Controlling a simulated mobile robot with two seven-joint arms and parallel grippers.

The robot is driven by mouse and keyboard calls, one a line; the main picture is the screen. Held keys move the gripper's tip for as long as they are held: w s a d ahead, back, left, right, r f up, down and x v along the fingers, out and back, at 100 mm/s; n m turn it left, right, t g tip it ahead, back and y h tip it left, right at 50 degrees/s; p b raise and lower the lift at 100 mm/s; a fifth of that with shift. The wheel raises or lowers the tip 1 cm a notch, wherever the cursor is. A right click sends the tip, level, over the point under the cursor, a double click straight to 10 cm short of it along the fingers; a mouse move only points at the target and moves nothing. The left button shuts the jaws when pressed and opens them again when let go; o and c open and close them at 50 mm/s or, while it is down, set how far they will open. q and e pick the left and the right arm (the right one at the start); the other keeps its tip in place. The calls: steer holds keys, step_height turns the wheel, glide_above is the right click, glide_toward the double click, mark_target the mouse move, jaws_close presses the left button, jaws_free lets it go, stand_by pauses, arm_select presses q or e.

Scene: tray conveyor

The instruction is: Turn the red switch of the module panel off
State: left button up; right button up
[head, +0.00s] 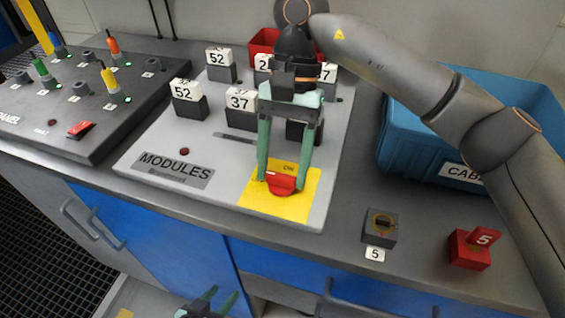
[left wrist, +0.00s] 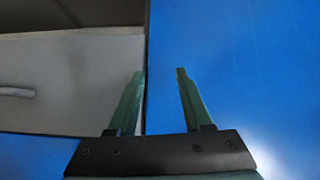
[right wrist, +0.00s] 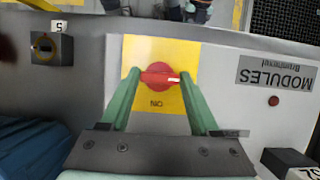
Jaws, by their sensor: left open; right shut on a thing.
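The grey module panel (head: 150,150) labelled MODULES lies on the counter. Its red switch (head: 281,184) sits on a yellow plate (head: 262,205) at the panel's front right; "ON" is printed on the plate's far side. My right gripper (head: 280,182) reaches down from above with its fingers on either side of the switch, shut on it. In the right wrist view, the red switch (right wrist: 159,77) is round with a raised bar lying crosswise between the fingertips. My left gripper (head: 212,297) is open and empty, low in front of the blue cabinet doors (left wrist: 230,60).
Several numbered modules (head: 240,100) stand behind the switch. Another panel (head: 60,110) with colored plugs and a red rocker switch (head: 80,129) is at left.

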steer(key=o, duration=1.4)
steer(key=shift+c, duration=0.2)
steer(key=shift+r, duration=0.1)
